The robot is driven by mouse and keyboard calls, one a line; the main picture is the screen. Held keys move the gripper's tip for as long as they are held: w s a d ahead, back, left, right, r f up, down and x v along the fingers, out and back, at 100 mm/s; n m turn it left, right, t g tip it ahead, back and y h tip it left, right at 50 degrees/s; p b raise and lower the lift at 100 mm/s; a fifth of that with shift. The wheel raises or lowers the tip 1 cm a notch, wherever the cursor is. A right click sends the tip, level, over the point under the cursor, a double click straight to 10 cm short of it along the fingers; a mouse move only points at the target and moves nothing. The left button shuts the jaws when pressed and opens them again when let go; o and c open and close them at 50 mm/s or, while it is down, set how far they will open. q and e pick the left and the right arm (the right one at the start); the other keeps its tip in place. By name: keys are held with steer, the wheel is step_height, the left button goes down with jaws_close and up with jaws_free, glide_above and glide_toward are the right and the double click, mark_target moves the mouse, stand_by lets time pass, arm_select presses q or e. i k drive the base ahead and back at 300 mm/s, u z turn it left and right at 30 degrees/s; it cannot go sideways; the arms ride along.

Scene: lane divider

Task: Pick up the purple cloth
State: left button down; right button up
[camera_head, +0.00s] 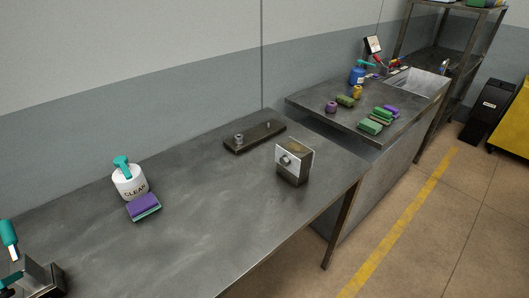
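A folded purple cloth (144,203) lies flat on the near grey metal table (220,215), with a teal-green layer showing under its front edge. It lies just in front of a white container marked CLEAN (130,184) with a teal top. Another small purple piece (391,111) lies by green blocks on the far table; whether it is cloth is too small to tell. Neither of my grippers shows in the head view.
A dark plate with fittings (254,136) and a metal box with a knob (294,162) stand toward the back right. A dark metal object (41,278) and a teal-handled tool (9,238) are at bottom left. The table's middle is clear. A far table (330,119) holds several small items.

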mark_target(147, 204)
steer(key=u, duration=2.5)
steer(key=k, duration=1.35)
steer(key=z, duration=1.8)
steer(key=i, duration=0.5)
